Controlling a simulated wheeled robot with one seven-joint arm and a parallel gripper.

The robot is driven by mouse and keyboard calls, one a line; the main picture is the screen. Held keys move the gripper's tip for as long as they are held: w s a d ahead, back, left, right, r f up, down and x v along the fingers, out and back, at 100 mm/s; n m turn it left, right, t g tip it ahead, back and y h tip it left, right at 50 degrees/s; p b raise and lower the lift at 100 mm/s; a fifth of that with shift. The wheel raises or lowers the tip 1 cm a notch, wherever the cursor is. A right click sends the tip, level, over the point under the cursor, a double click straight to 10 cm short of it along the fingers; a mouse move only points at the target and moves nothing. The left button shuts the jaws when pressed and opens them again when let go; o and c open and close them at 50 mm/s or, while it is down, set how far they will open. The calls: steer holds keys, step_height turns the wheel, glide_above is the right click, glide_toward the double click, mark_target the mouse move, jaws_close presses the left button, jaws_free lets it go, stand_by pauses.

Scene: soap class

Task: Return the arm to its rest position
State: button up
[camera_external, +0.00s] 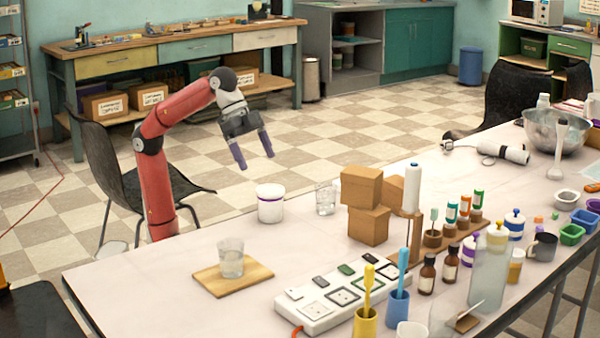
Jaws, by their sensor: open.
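My red arm rises at the left edge of the table (130,270) and bends over toward the right. My gripper (254,160) hangs from its end with two purple-tipped fingers spread apart. It is open and empty, in the air above and left of the white tub (271,208), apart from everything on the table. Part of my arm's lower end is hidden behind the table edge.
A glass stands on a wooden board (212,281) near the front left. A clear glass (326,199), stacked cardboard boxes (368,224) and a white power strip (335,296) are further right. Bottles and cups crowd the right side. A black chair (98,150) stands by my arm.

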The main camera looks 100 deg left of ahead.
steer(key=s+a+f+n+y+p, duration=0.1)
steer(key=s+a+f+n+p, duration=0.1)
steer(key=f, duration=0.6)
steer(key=s+a+f+n+y+p, duration=0.1)
steer(key=s+a+f+n+p, duration=0.1)
steer(key=s+a+f, duration=0.2)
steer(key=s+a+f+n+y+p, duration=0.1)
steer(key=s+a+f+n+p, duration=0.1)
steer(key=a+f, duration=0.6)
step_height(320, 180, down, 4)
steer(key=shift+s+a+r, duration=0.2)
steer(key=shift+s, duration=0.3)
